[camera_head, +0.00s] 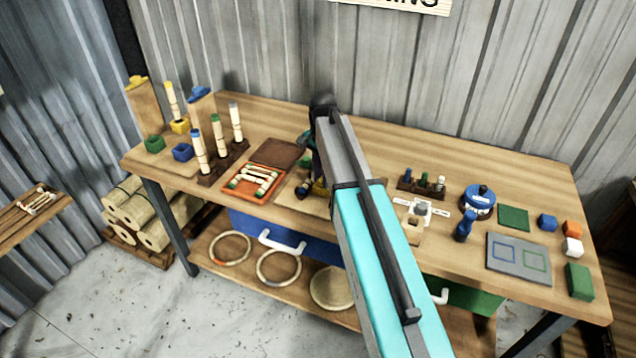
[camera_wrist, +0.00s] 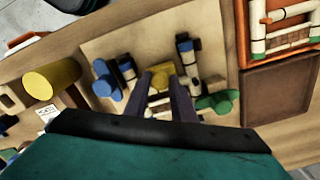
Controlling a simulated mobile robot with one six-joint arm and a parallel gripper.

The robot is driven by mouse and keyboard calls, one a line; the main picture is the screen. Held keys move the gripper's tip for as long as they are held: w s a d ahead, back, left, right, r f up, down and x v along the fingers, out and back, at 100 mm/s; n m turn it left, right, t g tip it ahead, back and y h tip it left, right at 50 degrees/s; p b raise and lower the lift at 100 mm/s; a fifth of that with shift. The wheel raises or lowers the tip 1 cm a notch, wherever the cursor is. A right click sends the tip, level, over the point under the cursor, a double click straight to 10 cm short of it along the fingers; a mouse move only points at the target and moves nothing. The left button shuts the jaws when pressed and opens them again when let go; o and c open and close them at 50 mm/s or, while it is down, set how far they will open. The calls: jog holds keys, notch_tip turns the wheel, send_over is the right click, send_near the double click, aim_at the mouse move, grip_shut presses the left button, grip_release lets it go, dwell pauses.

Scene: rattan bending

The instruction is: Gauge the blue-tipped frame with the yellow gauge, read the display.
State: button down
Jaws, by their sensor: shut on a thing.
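In the wrist view my gripper (camera_wrist: 165,88) points down at a pale board (camera_wrist: 140,38), its fingers close together on a small yellow piece (camera_wrist: 162,72), which looks like the yellow gauge. A blue part (camera_wrist: 104,80) and a green part (camera_wrist: 218,100) lie on either side. I cannot tell whether the yellow piece touches the frame pieces. In the head view my arm hides the gripper and much of this board. No readable display shows.
An orange tray (camera_head: 236,190) with green-tipped light pieces is left of my arm. A yellow cylinder (camera_wrist: 50,80) is left in the wrist view. A blue round container (camera_head: 479,203) and a grey mat (camera_head: 518,274) are on the right.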

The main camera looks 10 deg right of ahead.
jog(key=shift+w+d, duration=0.25)
jog(key=shift+w, duration=0.15)
jog(key=c, duration=1.5)
grip_release()
jog(key=shift+s, duration=0.1)
jog(key=shift+r, duration=0.15)
jog(key=shift+r+b, duration=1.65)
jog(key=shift+r, duration=5.15)
jog(key=shift+f, duration=0.1)
